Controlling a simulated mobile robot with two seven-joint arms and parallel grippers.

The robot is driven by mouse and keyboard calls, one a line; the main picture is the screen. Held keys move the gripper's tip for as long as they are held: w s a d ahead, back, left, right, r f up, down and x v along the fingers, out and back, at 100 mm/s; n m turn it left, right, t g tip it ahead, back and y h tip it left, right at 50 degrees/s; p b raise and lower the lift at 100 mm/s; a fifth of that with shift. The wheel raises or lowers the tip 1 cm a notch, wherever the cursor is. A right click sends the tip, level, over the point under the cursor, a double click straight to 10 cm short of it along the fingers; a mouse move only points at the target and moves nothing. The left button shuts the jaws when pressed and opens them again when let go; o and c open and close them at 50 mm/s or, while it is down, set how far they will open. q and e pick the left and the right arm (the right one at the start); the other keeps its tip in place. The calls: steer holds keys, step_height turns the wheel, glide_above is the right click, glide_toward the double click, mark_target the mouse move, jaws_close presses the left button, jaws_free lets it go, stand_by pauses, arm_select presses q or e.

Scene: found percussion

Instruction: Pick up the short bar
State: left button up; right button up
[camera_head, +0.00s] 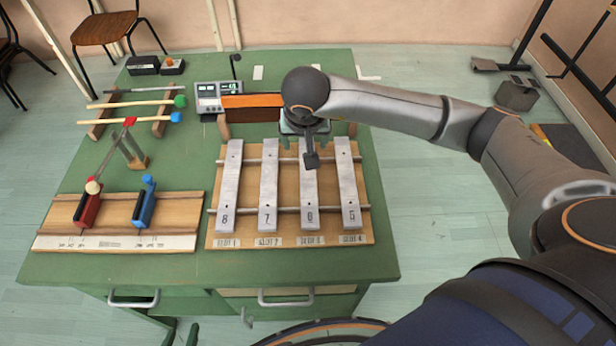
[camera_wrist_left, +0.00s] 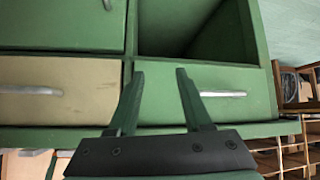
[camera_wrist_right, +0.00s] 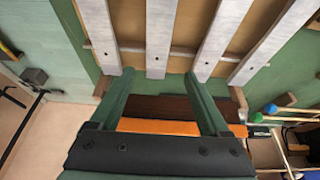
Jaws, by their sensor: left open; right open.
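Several grey metal bars lie side by side on a wooden rack (camera_head: 240,242): bar 8 (camera_head: 229,185), bar 7 (camera_head: 268,185), bar 6 (camera_head: 308,200) and bar 5 (camera_head: 347,185). They look alike in length, so I cannot tell which is the short bar. My right gripper (camera_head: 305,135) hangs over the far end of bar 6, partly hiding it. In the right wrist view it (camera_wrist_right: 157,82) is open and empty, with bar ends beyond its fingers. My left gripper (camera_wrist_left: 160,75) is open and empty, low before the table's drawers.
An orange and brown block (camera_head: 252,102) and a grey device (camera_head: 208,95) stand behind the rack. Mallets (camera_head: 135,103) rest on wooden supports at the left. A second board (camera_head: 110,210) holds a red and a blue clamp-like piece. The green table's (camera_head: 330,262) right edge is clear.

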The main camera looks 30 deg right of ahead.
mark_target(308, 180)
steer(key=x, duration=0.4)
steer(key=shift+s+d+f, duration=0.2)
steer(key=shift+s+f, duration=0.05)
steer(key=shift+f, duration=0.25)
steer(key=shift+w+d+f, duration=0.1)
steer(key=shift+w+f, duration=0.15)
steer(key=shift+f, duration=0.2)
jaws_close()
